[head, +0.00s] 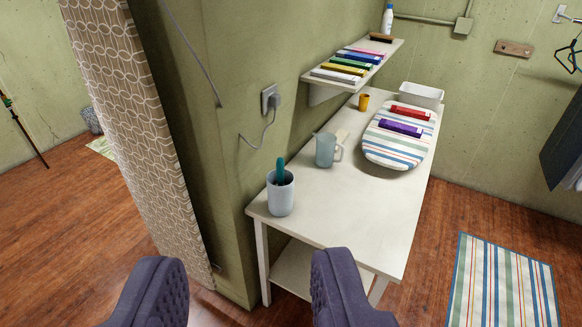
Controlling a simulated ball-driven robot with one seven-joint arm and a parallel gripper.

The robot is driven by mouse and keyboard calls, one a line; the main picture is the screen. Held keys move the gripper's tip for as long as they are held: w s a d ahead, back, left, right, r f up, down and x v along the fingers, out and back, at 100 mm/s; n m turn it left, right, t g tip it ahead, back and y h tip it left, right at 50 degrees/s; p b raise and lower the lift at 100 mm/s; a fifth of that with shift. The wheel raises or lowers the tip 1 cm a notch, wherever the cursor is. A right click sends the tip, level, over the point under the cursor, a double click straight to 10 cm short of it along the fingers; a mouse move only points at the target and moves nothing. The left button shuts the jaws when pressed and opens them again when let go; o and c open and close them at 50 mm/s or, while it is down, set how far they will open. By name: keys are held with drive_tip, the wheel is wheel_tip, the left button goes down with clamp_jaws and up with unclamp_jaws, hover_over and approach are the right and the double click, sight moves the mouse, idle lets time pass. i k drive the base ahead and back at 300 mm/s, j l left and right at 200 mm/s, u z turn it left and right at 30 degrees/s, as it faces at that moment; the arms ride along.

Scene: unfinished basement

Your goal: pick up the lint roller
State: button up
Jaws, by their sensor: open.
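I cannot pick out a lint roller for certain. A teal handle (280,170) stands upright in a pale cup (281,196) at the near left of the white table (345,225); what is at its lower end is hidden inside the cup, so I cannot tell if it is the lint roller. My gripper (245,260) shows at the bottom as two dark purple padded fingers, wide apart and empty. It is in front of the table's near end, apart from the cup.
A grey jug (326,150), an oval striped board (383,153) with a red box (411,113) and a purple box (400,128), a yellow cup (363,102) and a white bin (421,95) stand behind. A wall shelf (314,80) overhangs the table. A patterned curtain (140,130) hangs left.

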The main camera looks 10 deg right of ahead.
sight(280, 162)
drive_tip(key=i+j+z, duration=0.15)
drive_tip(key=i+j, duration=0.15)
drive_tip(key=i+j+z, duration=0.35)
drive_tip(key=i+j, duration=0.15)
drive_tip(key=j, duration=0.2)
drive_tip(key=i+j+z, duration=0.15)
drive_tip(key=j, duration=0.25)
drive_tip(key=i, duration=0.05)
